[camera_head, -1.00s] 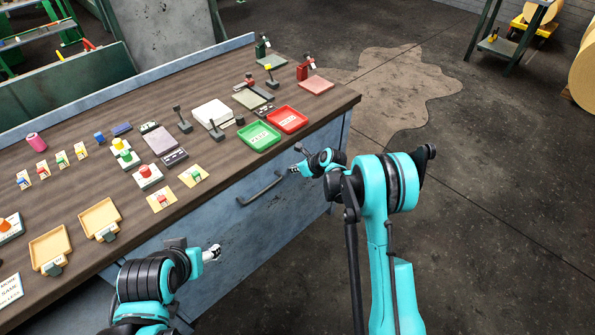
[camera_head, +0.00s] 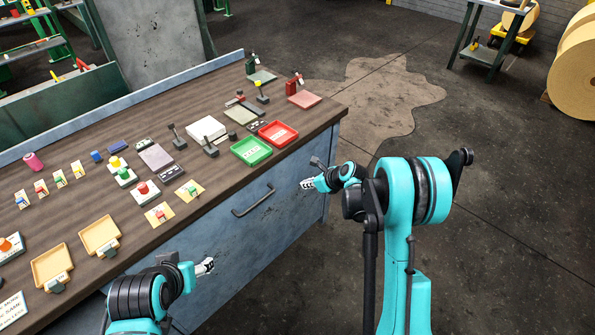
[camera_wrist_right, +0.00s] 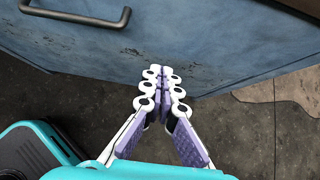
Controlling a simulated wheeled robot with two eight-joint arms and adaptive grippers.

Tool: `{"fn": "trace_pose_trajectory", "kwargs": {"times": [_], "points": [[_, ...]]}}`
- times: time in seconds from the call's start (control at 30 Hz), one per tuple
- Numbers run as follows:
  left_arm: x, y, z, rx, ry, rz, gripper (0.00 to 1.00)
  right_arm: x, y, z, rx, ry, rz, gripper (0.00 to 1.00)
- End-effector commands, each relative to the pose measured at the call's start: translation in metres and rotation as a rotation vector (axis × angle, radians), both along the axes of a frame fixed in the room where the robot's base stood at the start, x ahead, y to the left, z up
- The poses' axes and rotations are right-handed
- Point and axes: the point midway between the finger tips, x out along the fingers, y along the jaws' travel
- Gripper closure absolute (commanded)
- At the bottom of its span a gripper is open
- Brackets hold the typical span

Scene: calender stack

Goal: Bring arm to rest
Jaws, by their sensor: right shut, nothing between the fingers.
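My right gripper (camera_head: 306,184) hangs in front of the blue bench's drawer front, below the tabletop edge and right of the drawer handle. In the right wrist view my right gripper (camera_wrist_right: 160,72) has its fingers together with nothing between them, pointing at the blue panel. My left gripper (camera_head: 206,266) is low in front of the bench at the lower left, small in the head view. Its fingers look close together, but I cannot tell whether they are shut. Neither gripper touches the things on the tabletop.
The bench (camera_head: 105,181) carries a green tray (camera_head: 236,154), a red tray (camera_head: 264,135), two tan trays, coloured buttons and small levers. A black drawer handle (camera_head: 253,200) sticks out from the front; it also shows in the right wrist view (camera_wrist_right: 75,15).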

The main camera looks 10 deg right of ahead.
Motion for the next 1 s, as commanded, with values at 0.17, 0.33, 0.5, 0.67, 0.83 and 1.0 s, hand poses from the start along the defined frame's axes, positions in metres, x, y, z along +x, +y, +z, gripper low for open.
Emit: {"fn": "trace_pose_trajectory", "kwargs": {"times": [0.17, 0.33, 0.5, 0.67, 0.83, 1.0], "points": [[0.0, 0.0, 0.001, 0.0, 0.0, 0.0, 0.39, -0.002, -0.001, 0.002, 0.0, 0.0, 0.0, 1.0], [0.0, 0.0, 0.0, 0.0, 0.0, 0.0, 0.39, -0.011, 0.0, 0.019, -0.068, -0.031, 0.061, 1.0], [0.0, 0.0, 0.001, 0.0, 0.0, 0.0, 0.39, -0.045, 0.004, 0.072, -0.307, -0.14, 0.282, 1.0], [0.0, 0.0, 0.001, 0.0, 0.0, 0.0, 0.39, -0.094, 0.005, 0.122, -0.588, -0.252, 0.561, 1.0], [0.0, 0.0, 0.001, 0.0, 0.0, 0.0, 0.39, -0.155, 0.005, 0.159, -0.878, -0.356, 0.872, 1.0], [0.0, 0.0, 0.001, 0.0, 0.0, 0.0, 0.39, -0.219, 0.0, 0.179, -1.155, -0.44, 1.203, 1.0]]}}
